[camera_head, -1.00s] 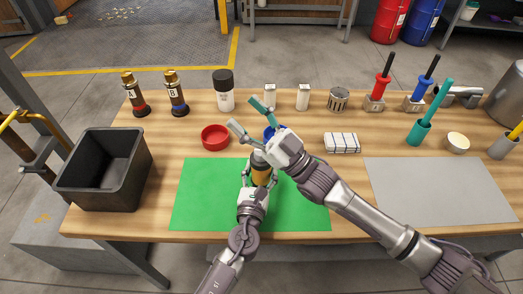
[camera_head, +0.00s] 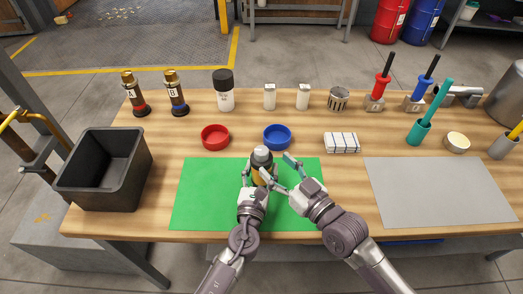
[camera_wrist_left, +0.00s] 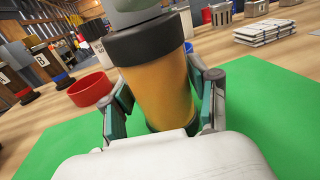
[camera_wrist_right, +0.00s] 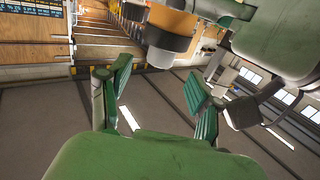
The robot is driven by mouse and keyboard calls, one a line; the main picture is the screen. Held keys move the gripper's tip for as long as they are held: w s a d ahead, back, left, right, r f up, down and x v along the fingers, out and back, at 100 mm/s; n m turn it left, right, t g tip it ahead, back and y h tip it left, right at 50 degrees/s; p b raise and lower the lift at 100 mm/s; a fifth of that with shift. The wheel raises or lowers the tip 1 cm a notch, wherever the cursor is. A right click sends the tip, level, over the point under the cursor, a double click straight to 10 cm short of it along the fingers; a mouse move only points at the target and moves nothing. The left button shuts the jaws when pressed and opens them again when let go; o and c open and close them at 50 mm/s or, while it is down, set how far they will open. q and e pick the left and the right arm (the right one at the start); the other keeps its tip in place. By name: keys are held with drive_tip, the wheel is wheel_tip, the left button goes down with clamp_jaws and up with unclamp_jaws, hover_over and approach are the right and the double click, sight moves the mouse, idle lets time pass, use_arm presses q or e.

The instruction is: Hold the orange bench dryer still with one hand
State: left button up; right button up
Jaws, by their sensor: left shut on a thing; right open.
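The orange bench dryer (camera_head: 257,178), an orange cylinder with a black collar and grey top, stands upright at the middle of the green mat (camera_head: 205,195). My left gripper (camera_head: 258,173) is shut around its body from the near side. In the left wrist view, the orange body (camera_wrist_left: 158,90) sits between the two teal finger pads; its top is cut off. My right gripper (camera_head: 277,166) is open and empty, close to the dryer's right side. In the right wrist view, its fingers (camera_wrist_right: 158,88) are spread and the dryer (camera_wrist_right: 173,22) shows beyond them at the top.
A red dish (camera_head: 215,138) and a blue dish (camera_head: 277,138) lie behind the mat. A black bin (camera_head: 103,170) is at left. Bottles A and B (camera_head: 176,95), a black-capped bottle (camera_head: 223,92) and several tools line the back. The grey mat (camera_head: 440,190) at right is bare.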

sight(267, 156)
drive_tip(key=x, duration=0.6)
drive_tip(key=shift+w+a, duration=0.15)
drive_tip(key=shift+w, duration=0.05)
drive_tip(key=c, duration=1.2)
drive_tip(key=shift+r+n+g+y, duration=0.1)
drive_tip(key=shift+n+g+y, duration=0.5)
drive_tip(key=shift+n+y, duration=0.15)
drive_tip(key=shift+y, duration=0.25)
drive_tip(key=o, duration=1.2)
